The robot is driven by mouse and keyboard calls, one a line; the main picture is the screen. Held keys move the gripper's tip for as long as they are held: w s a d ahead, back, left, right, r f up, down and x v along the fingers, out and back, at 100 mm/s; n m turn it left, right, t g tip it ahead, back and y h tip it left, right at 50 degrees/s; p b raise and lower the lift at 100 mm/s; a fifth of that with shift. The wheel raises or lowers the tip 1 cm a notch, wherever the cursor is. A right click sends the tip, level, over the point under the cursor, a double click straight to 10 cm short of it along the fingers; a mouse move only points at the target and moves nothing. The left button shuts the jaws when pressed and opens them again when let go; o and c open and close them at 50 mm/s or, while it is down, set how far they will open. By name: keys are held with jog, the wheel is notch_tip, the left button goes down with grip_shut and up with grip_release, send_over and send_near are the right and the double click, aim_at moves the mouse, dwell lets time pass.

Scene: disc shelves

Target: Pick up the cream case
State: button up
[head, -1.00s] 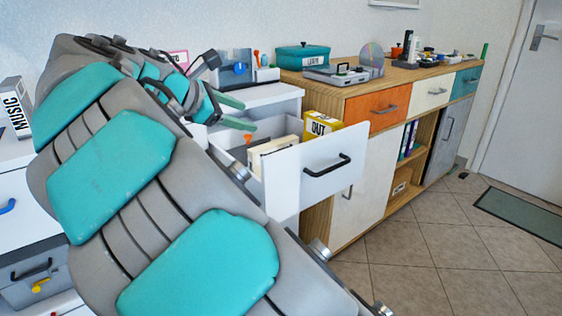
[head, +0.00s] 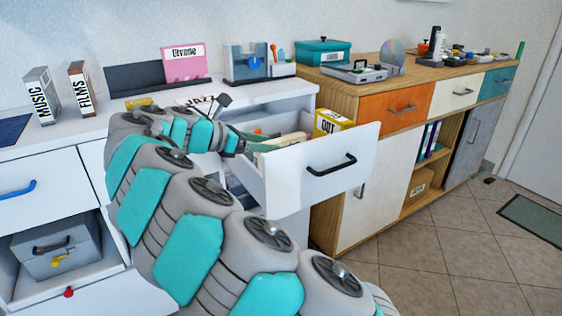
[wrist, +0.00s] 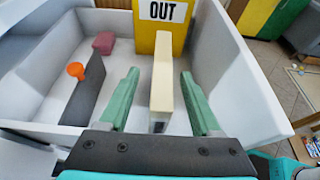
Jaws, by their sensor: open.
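The cream case (wrist: 162,80) stands upright on its edge inside the open white drawer (wrist: 228,65), seen in the wrist view. It also shows in the head view (head: 284,141), partly hidden by the drawer front and my gripper. My gripper (wrist: 159,78) is open, with one green finger on each side of the case. The left finger has a clear gap to the case, and the right finger is closer to it. In the head view my gripper (head: 258,142) reaches over the drawer.
A yellow box marked OUT (wrist: 164,32) stands in the drawer just beyond the case. A grey divider (wrist: 85,92), an orange knob-like item (wrist: 76,70) and a pink block (wrist: 103,43) lie to the left. The drawer walls surround my fingers.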

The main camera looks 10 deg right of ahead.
jog(key=x, duration=0.4)
jog(key=shift+s+d, duration=0.1)
jog(key=shift+d, duration=0.05)
jog(key=shift+r, duration=0.1)
grip_shut()
dwell(0.4)
